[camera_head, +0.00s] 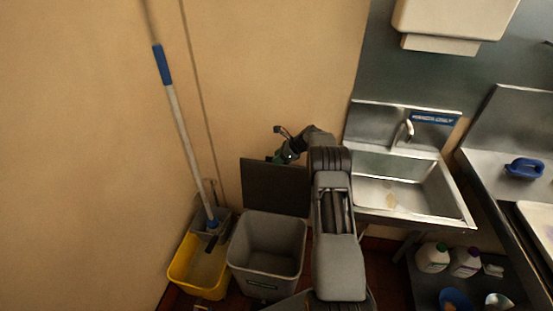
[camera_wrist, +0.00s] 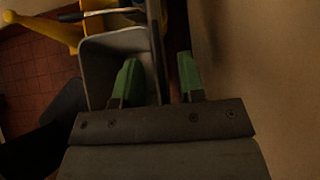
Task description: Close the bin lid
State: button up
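The grey bin (camera_head: 267,255) stands on the floor, its top open and its inside in view. Its dark flat lid (camera_head: 272,188) stands upright at the back of the bin, near the wall. My gripper (camera_head: 280,158) is at the lid's top edge, pointing down, partly hidden by my arm. In the wrist view, the green fingertips of my gripper (camera_wrist: 160,80) are apart. The lid shows edge-on (camera_wrist: 155,40) between them. The left finger is on the side of the bin's opening (camera_wrist: 110,60), the right finger on the wall side. Contact with the lid cannot be told.
A yellow mop bucket (camera_head: 198,268) with a mop (camera_head: 180,115) stands left of the bin. A steel sink (camera_head: 405,188) is to the right, with bottles (camera_head: 432,257) on a low shelf below. The wall (camera_head: 270,80) is close behind the lid.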

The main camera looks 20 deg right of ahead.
jog(key=shift+w+a+f, duration=0.15)
jog(key=shift+a+f, duration=0.1)
jog(key=shift+f, duration=0.1)
jog(key=shift+c, duration=0.3)
grip_shut()
jog(key=shift+r, duration=0.1)
